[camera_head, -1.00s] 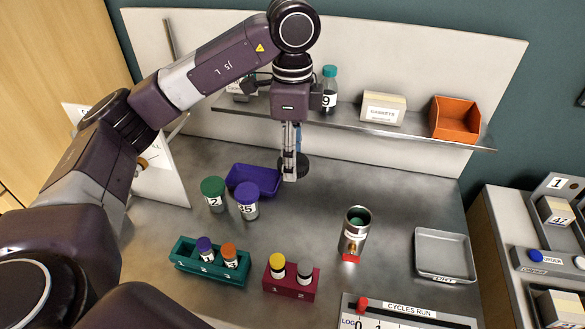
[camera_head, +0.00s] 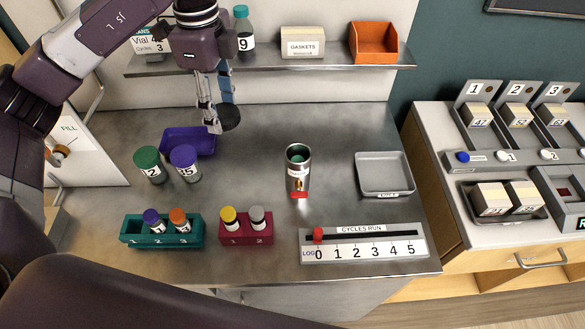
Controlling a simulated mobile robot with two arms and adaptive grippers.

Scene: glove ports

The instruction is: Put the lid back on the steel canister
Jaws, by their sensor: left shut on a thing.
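The steel canister (camera_head: 298,178) stands upright and uncovered on the steel worktop, with something green inside its mouth and a red tag at its foot. My left gripper (camera_head: 214,118) is shut on a dark round lid (camera_head: 230,118). It holds the lid behind and to the left of the canister, near the right end of the purple tray (camera_head: 188,141). The gripper's fingers partly hide the lid's left edge. The lid and canister are clearly apart. My right gripper is not in view.
Two jars, green-capped (camera_head: 149,164) and purple-capped (camera_head: 185,163), stand left of the canister. In front are a teal rack (camera_head: 163,240) and a maroon rack (camera_head: 246,241) with vials. A grey tray (camera_head: 384,174) lies right. A shelf (camera_head: 280,62) runs behind. Worktop around the canister is clear.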

